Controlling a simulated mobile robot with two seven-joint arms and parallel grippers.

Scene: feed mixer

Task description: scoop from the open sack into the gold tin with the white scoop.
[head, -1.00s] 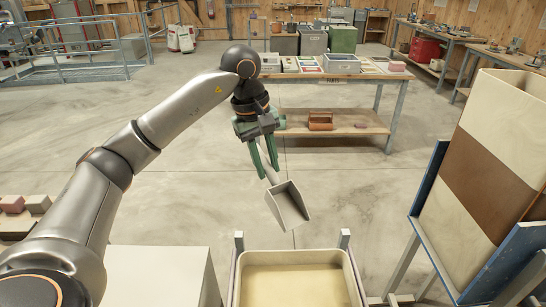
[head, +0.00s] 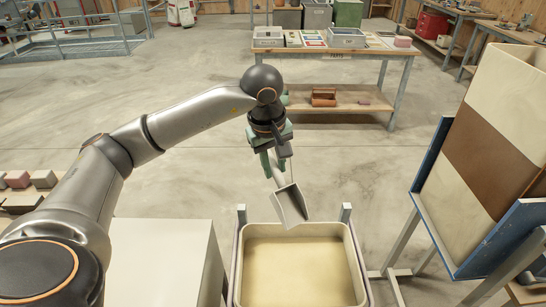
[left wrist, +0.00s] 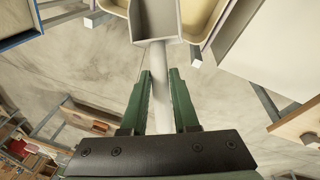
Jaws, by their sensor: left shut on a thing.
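My left gripper (head: 273,168) is shut on the handle of the white scoop (head: 291,206). The scoop hangs with its pan downward, over the back rim of a pale tub in the head view. The left wrist view shows the handle between the green fingers and the scoop pan (left wrist: 155,18) at the top edge. The cream-and-brown sack (head: 490,145) leans in a blue-sided stand at the right; its opening and contents do not show. I see nothing that I can surely call the gold tin. My right gripper is not in view.
The cream-rimmed tub (head: 362,276) with a yellowish inside sits in a metal frame at the front. A white block-like surface (head: 160,258) stands left of it. The blue stand (head: 425,195) bounds the right side. A workbench (head: 390,58) stands farther back across open floor.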

